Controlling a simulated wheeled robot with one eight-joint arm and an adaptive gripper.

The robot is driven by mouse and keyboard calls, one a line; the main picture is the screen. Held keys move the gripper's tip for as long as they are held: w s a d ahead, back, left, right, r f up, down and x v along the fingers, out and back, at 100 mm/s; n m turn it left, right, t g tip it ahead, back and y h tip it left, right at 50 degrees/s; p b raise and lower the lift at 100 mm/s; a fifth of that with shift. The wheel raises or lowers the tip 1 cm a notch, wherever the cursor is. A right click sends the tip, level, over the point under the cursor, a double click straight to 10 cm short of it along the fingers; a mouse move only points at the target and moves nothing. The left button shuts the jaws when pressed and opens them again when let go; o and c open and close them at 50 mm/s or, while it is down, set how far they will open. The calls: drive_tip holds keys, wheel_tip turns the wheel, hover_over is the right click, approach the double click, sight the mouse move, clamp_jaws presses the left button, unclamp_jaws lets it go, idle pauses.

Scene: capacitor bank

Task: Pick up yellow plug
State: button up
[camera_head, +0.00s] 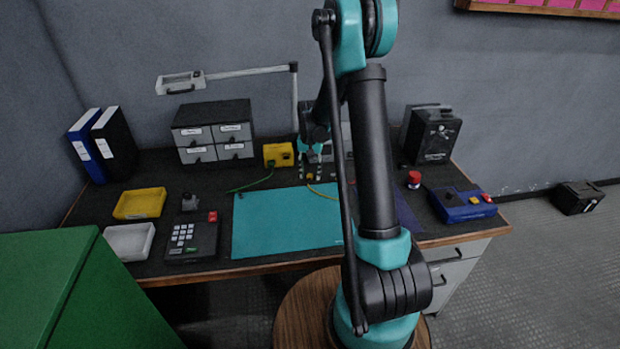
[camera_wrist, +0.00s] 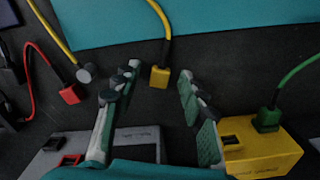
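The yellow plug (camera_wrist: 160,77) sits at the end of a yellow cable on the dark tabletop, in the upper middle of the wrist view. My gripper (camera_wrist: 158,73) is open, its two fingers spread with the plug showing between the tips. A gap shows on both sides of the plug, and I see no contact. How far the tips are above the tabletop is hard to tell. In the head view, my gripper (camera_head: 314,170) hangs over the back of the desk, behind the teal mat (camera_head: 285,222). The plug is too small there to be sure of.
A yellow box (camera_wrist: 262,158) with a green plug (camera_wrist: 267,119) stands right of my fingers. A red plug (camera_wrist: 70,94) and a round grey connector (camera_wrist: 84,74) lie left. A grey panel with a red socket (camera_wrist: 70,160) is below them. Drawers (camera_head: 213,132) stand behind left.

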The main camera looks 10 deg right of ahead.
sight(310, 175)
drive_tip(key=c, duration=0.7)
drive_tip(key=shift+c, duration=0.2)
drive_tip(key=shift+r, duration=0.1)
wheel_tip(310, 175, up, 20)
